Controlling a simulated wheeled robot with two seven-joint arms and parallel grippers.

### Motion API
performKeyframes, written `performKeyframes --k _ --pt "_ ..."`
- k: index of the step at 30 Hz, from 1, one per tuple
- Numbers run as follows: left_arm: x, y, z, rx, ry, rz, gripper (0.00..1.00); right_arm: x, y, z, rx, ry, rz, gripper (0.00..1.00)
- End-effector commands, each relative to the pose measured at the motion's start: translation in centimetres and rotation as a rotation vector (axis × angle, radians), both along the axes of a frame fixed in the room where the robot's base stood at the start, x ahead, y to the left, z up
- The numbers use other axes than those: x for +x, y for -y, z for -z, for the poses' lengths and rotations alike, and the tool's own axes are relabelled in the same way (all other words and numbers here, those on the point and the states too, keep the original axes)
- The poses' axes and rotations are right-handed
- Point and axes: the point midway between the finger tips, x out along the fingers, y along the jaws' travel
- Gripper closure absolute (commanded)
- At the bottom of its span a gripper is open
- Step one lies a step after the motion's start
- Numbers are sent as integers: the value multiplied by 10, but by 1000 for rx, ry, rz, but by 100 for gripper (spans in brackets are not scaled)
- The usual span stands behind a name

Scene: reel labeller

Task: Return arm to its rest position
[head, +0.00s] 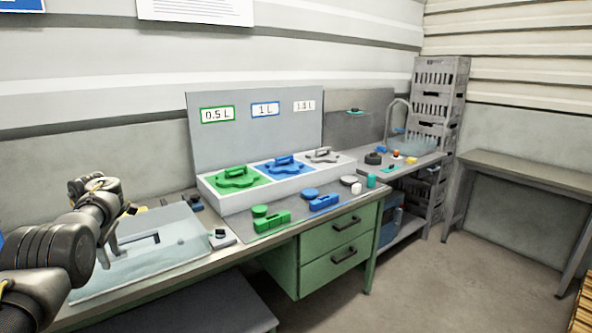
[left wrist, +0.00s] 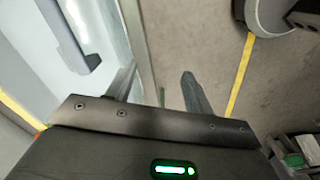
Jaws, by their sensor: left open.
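My left arm comes in from the left in the head view. Its gripper (head: 113,243) hangs over the left part of a box with a clear, bluish cover (head: 182,252) and a dark handle on the bench. In the left wrist view the two fingers of my left gripper (left wrist: 160,92) are apart with nothing between them. The cover's grey handle (left wrist: 72,38) shows at the upper left there, apart from the fingers. I cannot tell from these views whether a finger touches the cover. My right gripper is not in view.
A white rack (head: 222,202) holds green, blue and grey parts under volume labels. Loose green parts (head: 265,222) and blue parts (head: 324,203) lie before it. Green drawers (head: 330,262) stand below. Stacked grey crates (head: 440,90) and a side table (head: 530,170) are at the right. The floor between is clear.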

Motion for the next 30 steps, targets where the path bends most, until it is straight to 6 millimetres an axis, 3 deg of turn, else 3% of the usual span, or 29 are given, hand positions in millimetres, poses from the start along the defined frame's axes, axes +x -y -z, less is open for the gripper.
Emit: performKeyframes --k 11,15,20,23,26,30 --pt "-11 -13 60 92 -54 105 48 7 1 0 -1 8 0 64" --pt "-15 -15 98 143 -87 183 48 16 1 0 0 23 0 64" --pt "-24 -16 151 212 -131 303 48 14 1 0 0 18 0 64" --pt "-35 -15 194 259 -164 408 48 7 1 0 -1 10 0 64" --pt "-55 -12 256 312 -211 557 48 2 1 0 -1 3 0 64" --pt "-99 -1 354 375 -265 822 48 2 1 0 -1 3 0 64"
